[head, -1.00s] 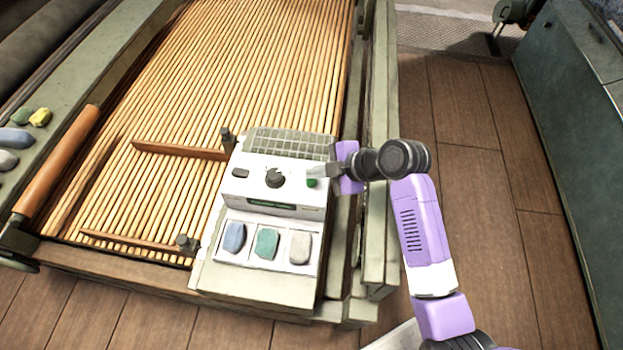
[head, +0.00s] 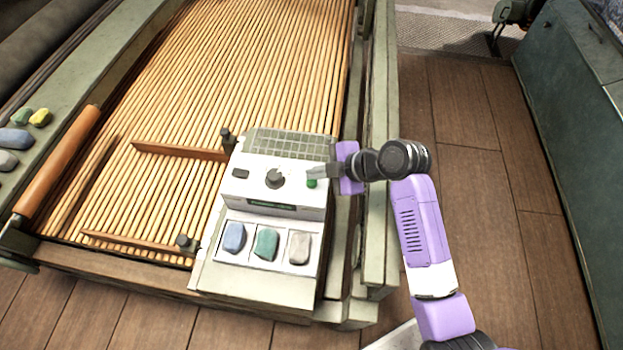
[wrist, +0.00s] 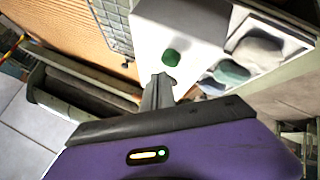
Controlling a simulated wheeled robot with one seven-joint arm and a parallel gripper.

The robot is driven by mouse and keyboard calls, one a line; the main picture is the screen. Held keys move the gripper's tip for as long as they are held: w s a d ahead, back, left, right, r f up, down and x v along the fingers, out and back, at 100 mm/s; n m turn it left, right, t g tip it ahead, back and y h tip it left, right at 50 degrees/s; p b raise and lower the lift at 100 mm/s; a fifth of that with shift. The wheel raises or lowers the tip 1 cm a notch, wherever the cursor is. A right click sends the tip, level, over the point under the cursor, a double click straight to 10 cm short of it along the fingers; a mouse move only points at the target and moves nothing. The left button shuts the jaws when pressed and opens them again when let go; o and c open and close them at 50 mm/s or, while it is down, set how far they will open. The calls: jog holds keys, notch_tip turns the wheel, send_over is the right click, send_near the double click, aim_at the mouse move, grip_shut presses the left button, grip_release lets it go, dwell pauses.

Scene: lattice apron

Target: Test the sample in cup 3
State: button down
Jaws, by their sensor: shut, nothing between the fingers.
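A white tester box (head: 240,199) stands at the front right corner of the slatted bed. Its top carries a dark knob (head: 275,178), a small dark switch (head: 240,173) and a green button (head: 312,183); a display strip (head: 285,207) is on its front. Below are three white compartments with a blue stone (head: 234,237), a green stone (head: 266,243) and a pale grey stone (head: 299,246). No cup numbers are readable. My gripper (head: 312,171) is shut and empty, its tips close by the green button. The wrist view also shows the button (wrist: 171,57) just beyond the fingertips (wrist: 163,80); contact cannot be told.
A grid panel (head: 290,144) lies behind the box's controls. Wooden bars (head: 180,151) cross the slats (head: 240,70) to its left. More coloured stones (head: 15,139) rest on the left rail. Open wooden floor (head: 480,190) lies right of the bed, with a dark green cabinet (head: 580,130) beyond.

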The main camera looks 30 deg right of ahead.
aim_at(315, 183)
jog(key=shift+f, duration=0.15)
dwell(0.5)
jog(key=shift+f+b, duration=0.3)
jog(key=shift+f+b, duration=0.35)
jog(key=shift+f, duration=0.15)
dwell(0.8)
jog(key=shift+r, duration=0.1)
jog(key=shift+r+p, duration=0.75)
jog(key=shift+r, duration=0.1)
jog(key=shift+r, duration=0.1)
notch_tip(315, 183, up, 5)
jog(key=p, duration=0.4)
dwell(0.9)
